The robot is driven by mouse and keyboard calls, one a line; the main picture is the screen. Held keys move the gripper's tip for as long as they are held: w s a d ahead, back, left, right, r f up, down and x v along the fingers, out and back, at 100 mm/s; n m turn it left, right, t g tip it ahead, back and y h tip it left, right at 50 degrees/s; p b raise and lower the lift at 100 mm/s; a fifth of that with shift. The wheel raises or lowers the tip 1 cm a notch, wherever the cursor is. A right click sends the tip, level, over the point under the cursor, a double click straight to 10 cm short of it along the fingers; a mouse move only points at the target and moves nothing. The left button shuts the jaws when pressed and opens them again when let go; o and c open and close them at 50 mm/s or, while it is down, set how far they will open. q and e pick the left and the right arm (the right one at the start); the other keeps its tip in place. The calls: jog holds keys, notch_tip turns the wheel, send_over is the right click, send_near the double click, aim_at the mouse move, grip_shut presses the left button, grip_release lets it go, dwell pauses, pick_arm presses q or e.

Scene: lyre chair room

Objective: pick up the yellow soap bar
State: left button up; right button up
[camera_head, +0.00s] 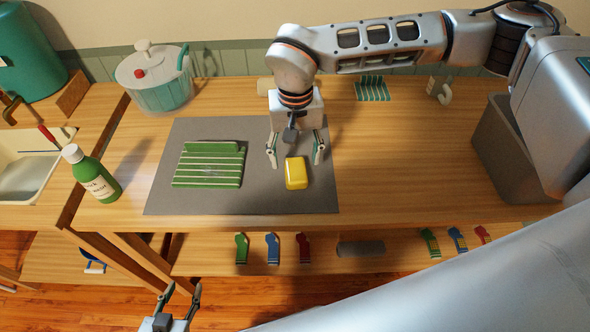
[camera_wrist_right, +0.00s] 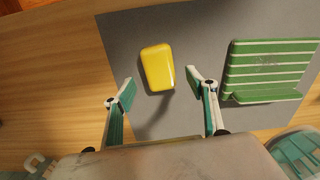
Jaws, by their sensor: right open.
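The yellow soap bar (camera_head: 296,173) lies on the grey mat (camera_head: 240,205) on the wooden table. It also shows in the right wrist view (camera_wrist_right: 157,68), ahead of the gap between the fingertips. My right gripper (camera_head: 294,150) is open and empty above the mat, just behind the soap, with a finger to either side. Its open fingers also show in the right wrist view (camera_wrist_right: 160,90). My left gripper (camera_head: 180,290) is at the bottom of the head view, in front of the table and apart from the soap, its fingers spread with nothing between them.
A green bottle (camera_head: 97,180) and a lidded pot (camera_head: 155,80) stand on the left. A grey bin (camera_head: 505,150) stands at the right. Several small items lie on the shelf below (camera_head: 340,265).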

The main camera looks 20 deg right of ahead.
aim_at(295, 169)
jog(key=f, duration=0.3)
jog(key=shift+s+f, duration=0.25)
jog(key=shift+f, duration=0.15)
jog(key=shift+w+f, duration=0.1)
jog(key=shift+f, duration=0.3)
jog(key=c, duration=1.2)
jog(key=shift+c, duration=0.2)
jog(key=shift+r, duration=0.15)
notch_tip(295, 169, up, 20)
